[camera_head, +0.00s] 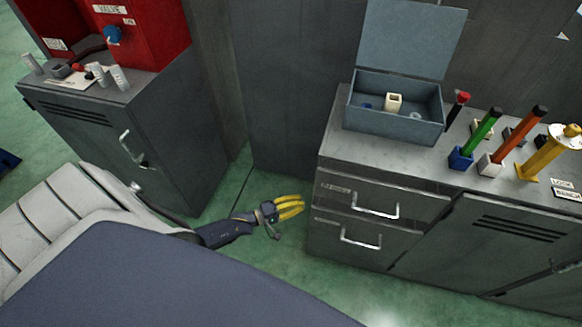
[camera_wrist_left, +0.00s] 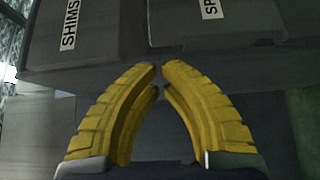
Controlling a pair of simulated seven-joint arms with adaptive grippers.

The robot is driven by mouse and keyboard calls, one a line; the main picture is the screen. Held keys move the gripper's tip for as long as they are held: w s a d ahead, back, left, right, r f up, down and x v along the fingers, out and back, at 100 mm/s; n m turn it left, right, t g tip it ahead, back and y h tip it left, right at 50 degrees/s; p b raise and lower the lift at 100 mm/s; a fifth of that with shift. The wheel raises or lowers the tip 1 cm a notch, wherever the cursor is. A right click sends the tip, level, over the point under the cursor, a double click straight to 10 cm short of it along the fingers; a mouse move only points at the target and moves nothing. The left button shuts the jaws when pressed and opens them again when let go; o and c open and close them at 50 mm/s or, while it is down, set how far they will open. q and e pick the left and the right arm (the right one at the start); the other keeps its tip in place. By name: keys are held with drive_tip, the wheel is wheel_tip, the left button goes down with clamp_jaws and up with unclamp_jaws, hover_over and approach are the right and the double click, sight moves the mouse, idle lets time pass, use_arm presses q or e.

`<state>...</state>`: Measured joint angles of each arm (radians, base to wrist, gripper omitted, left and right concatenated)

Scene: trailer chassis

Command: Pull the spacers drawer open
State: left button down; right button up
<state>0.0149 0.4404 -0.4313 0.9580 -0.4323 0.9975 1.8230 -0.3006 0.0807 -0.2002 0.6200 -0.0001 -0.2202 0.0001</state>
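The cabinet on the right has two drawers in the head view. Its lower drawer front (camera_head: 328,233) has a bar handle (camera_head: 361,242) and looks closed. In the left wrist view, a front with a cut-off label starting "SP" (camera_wrist_left: 250,28) lies beside one labelled "SHIMS" (camera_wrist_left: 103,30). From how the labels are turned, the "SP" front appears to be the lower drawer. My left gripper (camera_head: 302,206) is left of the drawers, apart from the handles. Its yellow fingers (camera_wrist_left: 160,66) nearly meet at the tips with nothing between them. My right gripper is out of view.
The upper drawer handle (camera_head: 376,207) sits above the lower one. An open grey box (camera_head: 393,127) and several coloured-handled tools stand on the cabinet top. Another grey cabinet (camera_head: 165,125) stands left. Green floor (camera_head: 245,185) shows between the cabinets.

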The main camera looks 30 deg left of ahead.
use_arm(q)
drive_tip(key=shift+x, duration=1.95)
